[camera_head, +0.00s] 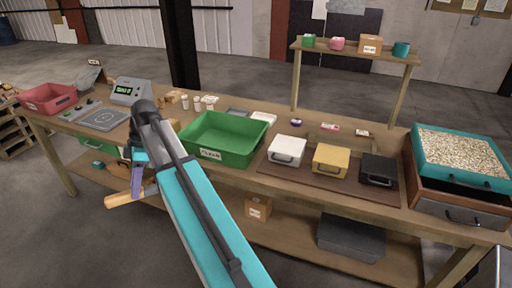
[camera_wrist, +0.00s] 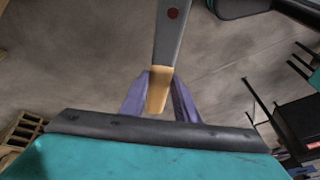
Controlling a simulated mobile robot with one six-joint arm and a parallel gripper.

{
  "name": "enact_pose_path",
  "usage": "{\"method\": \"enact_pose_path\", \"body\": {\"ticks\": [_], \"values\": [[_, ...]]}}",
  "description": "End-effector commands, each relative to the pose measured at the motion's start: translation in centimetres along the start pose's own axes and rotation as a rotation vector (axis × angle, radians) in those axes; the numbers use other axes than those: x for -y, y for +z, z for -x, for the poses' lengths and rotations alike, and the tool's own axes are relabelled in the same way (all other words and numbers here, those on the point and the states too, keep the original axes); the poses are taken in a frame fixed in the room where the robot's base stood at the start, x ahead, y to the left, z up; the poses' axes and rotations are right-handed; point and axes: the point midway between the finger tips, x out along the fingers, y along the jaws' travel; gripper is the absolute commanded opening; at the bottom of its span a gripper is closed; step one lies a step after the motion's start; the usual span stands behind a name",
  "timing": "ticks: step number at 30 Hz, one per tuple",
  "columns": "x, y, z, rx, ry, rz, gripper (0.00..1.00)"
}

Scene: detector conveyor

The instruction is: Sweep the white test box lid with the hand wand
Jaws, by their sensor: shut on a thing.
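The white test box (camera_head: 287,150) sits lid up with a dark handle on its front, on a brown mat (camera_head: 310,178), in the head view. My gripper (camera_head: 137,188) is in front of the bench, well to the left of the white box and apart from it. In the wrist view its purple fingers (camera_wrist: 159,92) are shut on the hand wand's wooden handle (camera_wrist: 158,88). The wand's grey body (camera_wrist: 168,35) with a red dot extends away from the fingers. Only the wooden end of the wand (camera_head: 125,199) shows clearly in the head view.
A yellow box (camera_head: 331,160) and a black box (camera_head: 379,170) stand right of the white one. A green bin (camera_head: 222,158) is to its left. A turquoise tray of pellets (camera_head: 460,155) is at the right end. A raised shelf (camera_head: 355,52) stands behind.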

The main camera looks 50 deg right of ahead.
Motion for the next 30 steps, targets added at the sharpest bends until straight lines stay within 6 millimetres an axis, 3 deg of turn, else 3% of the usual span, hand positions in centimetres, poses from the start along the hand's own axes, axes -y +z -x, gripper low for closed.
{"method": "enact_pose_path", "body": {"ticks": [8,14,30], "values": [[-1.2,2.8,1.9,0.028,-0.003,0.273,0.00],[-2.3,6.9,4.0,0.025,0.035,0.424,0.00],[-3.4,17.1,8.8,-0.009,0.195,0.514,0.00]]}}
